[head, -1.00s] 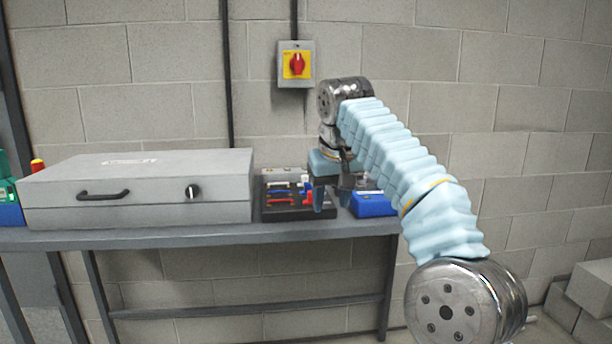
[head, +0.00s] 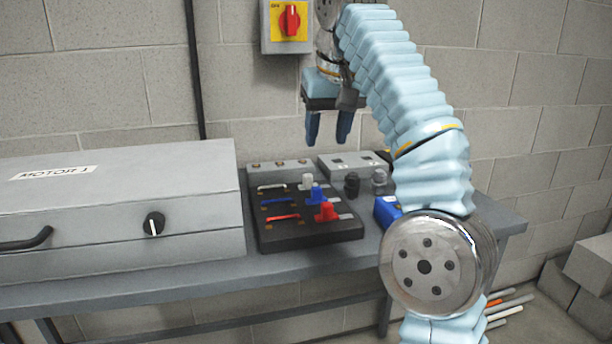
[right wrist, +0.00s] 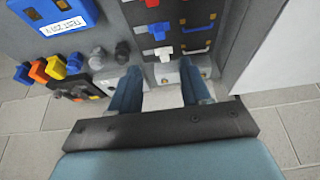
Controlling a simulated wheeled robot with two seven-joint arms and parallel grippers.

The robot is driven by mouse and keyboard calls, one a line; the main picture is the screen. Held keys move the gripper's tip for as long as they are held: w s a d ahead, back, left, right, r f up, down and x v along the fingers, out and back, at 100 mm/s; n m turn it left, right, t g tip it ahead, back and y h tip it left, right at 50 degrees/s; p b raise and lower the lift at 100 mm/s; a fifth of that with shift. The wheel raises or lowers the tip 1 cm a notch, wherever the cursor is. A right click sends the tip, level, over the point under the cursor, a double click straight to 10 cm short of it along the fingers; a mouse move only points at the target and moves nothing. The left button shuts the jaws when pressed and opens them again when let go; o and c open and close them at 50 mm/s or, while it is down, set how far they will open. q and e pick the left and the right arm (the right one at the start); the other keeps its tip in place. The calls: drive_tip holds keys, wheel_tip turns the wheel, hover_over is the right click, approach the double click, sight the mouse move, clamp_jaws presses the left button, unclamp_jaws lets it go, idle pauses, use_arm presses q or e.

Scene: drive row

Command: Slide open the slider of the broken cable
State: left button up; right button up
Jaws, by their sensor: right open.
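A black terminal block (head: 310,232) lies on the bench, with a white slider (head: 307,182), a blue slider (head: 317,194) and a red slider (head: 327,212) on its right side. White, blue and red cable pieces lie to their left; I cannot tell which cable is broken. My right gripper (head: 328,136) is open and empty, pointing down above the back of the block. In the right wrist view the fingers (right wrist: 158,82) point towards the block's white-slider end (right wrist: 163,52), without visible contact. My left gripper is out of view.
A grey motor case (head: 120,200) stands left of the block. Behind it are a grey strip with studs (head: 280,166) and a grey box (head: 350,163); dark knobs stand at right. A blue meter (head: 386,211) is partly hidden by my arm. A red switch (head: 289,20) is on the wall.

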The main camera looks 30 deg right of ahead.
sight(317, 188)
drive_tip(key=x, duration=1.3)
drive_tip(key=shift+w+f, duration=0.15)
drive_tip(key=shift+f, duration=0.1)
drive_tip(key=shift+d, duration=0.1)
clamp_jaws()
